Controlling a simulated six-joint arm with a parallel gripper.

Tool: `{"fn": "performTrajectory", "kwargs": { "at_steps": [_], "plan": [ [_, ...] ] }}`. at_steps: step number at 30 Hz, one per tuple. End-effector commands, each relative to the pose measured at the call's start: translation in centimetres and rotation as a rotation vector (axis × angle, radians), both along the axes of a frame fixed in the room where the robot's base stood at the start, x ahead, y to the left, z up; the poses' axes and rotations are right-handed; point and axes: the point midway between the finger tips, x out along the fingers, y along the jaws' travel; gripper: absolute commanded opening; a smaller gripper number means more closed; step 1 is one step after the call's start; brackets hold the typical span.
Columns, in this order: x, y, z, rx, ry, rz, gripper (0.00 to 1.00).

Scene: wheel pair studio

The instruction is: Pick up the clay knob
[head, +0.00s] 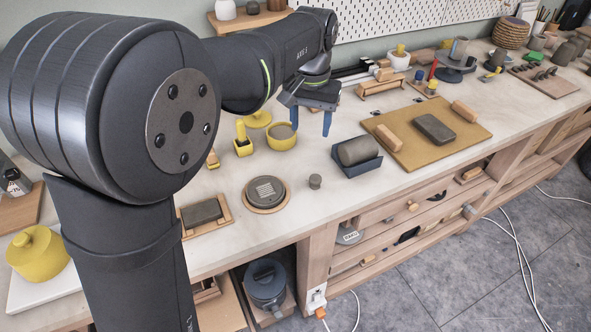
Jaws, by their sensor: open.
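A small grey-brown clay knob (315,181) stands upright on the pale bench near its front edge, to the right of a round disc in a wooden ring. I take this small piece to be the clay knob. My gripper (312,134) hangs over the bench behind the knob in the head view, its two blue fingers pointing down. The fingers are apart, with nothing visible between them. The gripper is clear of the knob, and its height above the bench is hard to tell.
A grey cylinder in a dark cradle (359,155) stands right of the knob. The round disc (266,192) lies left. A tan board (452,152) with a dark block lies farther right. Bare bench surrounds the knob.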

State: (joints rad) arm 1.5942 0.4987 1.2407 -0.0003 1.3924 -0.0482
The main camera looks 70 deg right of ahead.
Motion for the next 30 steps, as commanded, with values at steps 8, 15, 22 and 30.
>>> {"fn": "performTrajectory", "kwargs": {
  "at_steps": [8, 15, 22, 30],
  "plan": [
    [-1.6, -0.8, -2.7, 0.015, -0.001, -0.026, 0.55],
    [-1.6, -0.7, -8.0, 0.014, -0.001, -0.025, 0.55],
    [-1.6, -0.7, -11.8, 0.012, -0.001, -0.025, 0.55],
    [-1.8, -0.4, -13.8, 0.012, -0.001, -0.026, 0.55]
  ]
}}
